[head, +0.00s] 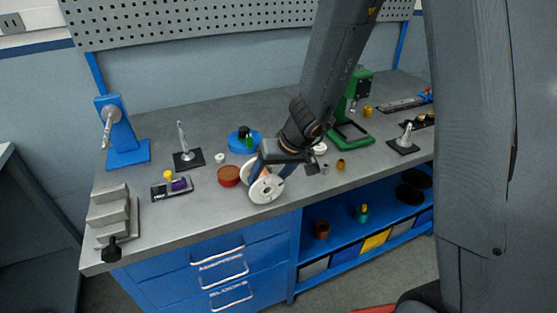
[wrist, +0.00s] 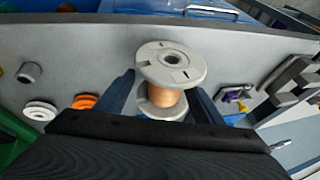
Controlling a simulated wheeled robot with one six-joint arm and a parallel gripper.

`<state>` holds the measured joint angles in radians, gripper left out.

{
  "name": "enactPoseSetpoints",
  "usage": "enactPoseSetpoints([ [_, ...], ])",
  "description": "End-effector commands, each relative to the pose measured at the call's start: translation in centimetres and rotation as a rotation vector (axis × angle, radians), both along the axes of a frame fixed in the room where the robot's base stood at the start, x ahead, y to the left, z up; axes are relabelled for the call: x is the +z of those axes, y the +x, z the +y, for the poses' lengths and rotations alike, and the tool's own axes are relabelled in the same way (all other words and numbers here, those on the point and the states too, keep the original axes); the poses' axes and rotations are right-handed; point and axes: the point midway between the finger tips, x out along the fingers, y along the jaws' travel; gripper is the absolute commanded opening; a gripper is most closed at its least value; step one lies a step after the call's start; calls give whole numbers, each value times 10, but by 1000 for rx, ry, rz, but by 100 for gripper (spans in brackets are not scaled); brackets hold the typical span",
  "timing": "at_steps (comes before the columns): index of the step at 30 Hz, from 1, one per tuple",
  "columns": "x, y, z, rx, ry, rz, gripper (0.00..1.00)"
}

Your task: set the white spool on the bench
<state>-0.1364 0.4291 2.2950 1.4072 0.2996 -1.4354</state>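The white spool (head: 267,188) has two white flanges and a copper-coloured winding. In the head view it is over the front part of the grey bench (head: 220,200), tilted, with one flange facing the front. My gripper (head: 268,172) comes down on it from above. In the wrist view the white spool (wrist: 168,62) sits between the two blue fingers of my gripper (wrist: 165,95), one finger on each side of the winding. The fingers look closed on it. Whether its lower rim touches the bench is hard to tell.
A red-brown round dish (head: 229,176) is just left of the spool. A blue disc (head: 243,140), a post on a black plate (head: 188,158) and a purple part on a tray (head: 179,184) are further left. A green stand (head: 352,136) is right. Bare bench lies between dish and front edge.

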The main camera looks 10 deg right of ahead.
Motion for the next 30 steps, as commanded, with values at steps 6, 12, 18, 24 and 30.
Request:
enactPoseSetpoints([
  [6,41,-12,-15,0,1,-5,62],
  [12,70,-23,-27,0,-1,-2,62],
  [18,86,-29,-32,-1,1,-1,62],
  [24,86,-48,-47,-26,-33,39,62],
  [30,79,-97,-89,-118,-143,128,62],
])
